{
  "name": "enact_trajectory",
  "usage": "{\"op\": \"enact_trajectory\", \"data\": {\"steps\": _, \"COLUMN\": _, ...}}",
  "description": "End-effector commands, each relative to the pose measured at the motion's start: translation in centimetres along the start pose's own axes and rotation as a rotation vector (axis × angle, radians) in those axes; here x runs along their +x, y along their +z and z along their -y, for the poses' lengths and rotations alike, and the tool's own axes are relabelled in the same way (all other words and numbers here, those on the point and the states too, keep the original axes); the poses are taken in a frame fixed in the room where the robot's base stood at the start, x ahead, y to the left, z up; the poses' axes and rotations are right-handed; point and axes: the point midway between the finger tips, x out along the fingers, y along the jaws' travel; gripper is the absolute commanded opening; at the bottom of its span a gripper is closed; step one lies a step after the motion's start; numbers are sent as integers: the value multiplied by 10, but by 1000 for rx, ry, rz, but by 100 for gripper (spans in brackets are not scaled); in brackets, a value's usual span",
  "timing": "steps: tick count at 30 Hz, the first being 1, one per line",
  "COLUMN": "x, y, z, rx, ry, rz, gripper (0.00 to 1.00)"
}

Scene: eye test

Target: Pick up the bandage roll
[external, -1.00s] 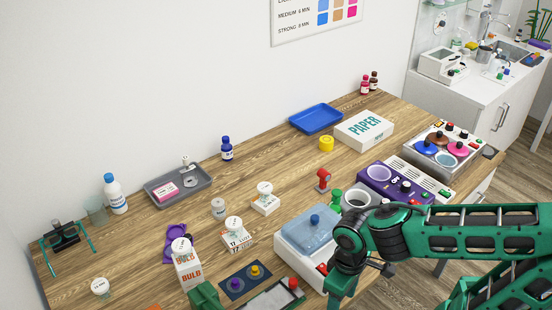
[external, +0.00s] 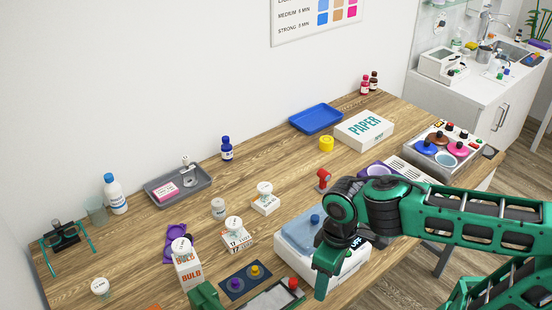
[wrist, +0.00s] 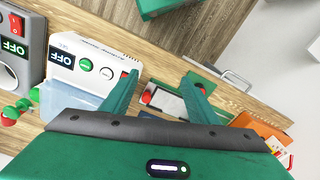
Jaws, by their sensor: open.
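I cannot say for certain which object is the bandage roll. A short yellow roll-like cylinder (external: 326,144) stands on the table in front of the blue tray. A short whitish cylinder (external: 218,208) stands further left, near the grey tray. My gripper (external: 322,284) is at the table's front, beside the white device with the blue lid, well apart from both cylinders. In the wrist view its two green fingers (wrist: 162,76) are spread, with nothing held between them. Neither cylinder is recognisable in the wrist view.
The white device (external: 295,262) stands close by my gripper. A grey tray (external: 163,199) holds a pink box. A blue tray (external: 316,118) and a PAPER box (external: 365,128) stand behind. Several small labelled boxes crowd the left front. Bare wood lies around the yellow cylinder.

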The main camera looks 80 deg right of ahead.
Motion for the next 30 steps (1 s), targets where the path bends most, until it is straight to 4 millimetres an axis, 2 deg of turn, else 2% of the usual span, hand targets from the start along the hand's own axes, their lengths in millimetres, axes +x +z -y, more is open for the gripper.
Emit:
{"op": "enact_trajectory", "data": {"steps": 5, "x": -7, "y": -43, "z": 5, "rx": -72, "ry": -14, "rz": -24, "gripper": 54}}
{"op": "enact_trajectory", "data": {"steps": 8, "x": -10, "y": -78, "z": 9, "rx": -135, "ry": -31, "rz": -44, "gripper": 54}}
{"op": "enact_trajectory", "data": {"steps": 17, "x": -8, "y": -204, "z": 9, "rx": -372, "ry": -131, "rz": -137, "gripper": 54}}
{"op": "enact_trajectory", "data": {"steps": 24, "x": 4, "y": -292, "z": -10, "rx": -551, "ry": -249, "rz": -248, "gripper": 54}}
{"op": "enact_trajectory", "data": {"steps": 30, "x": 15, "y": -352, "z": -41, "rx": -684, "ry": -358, "rz": -381, "gripper": 54}}
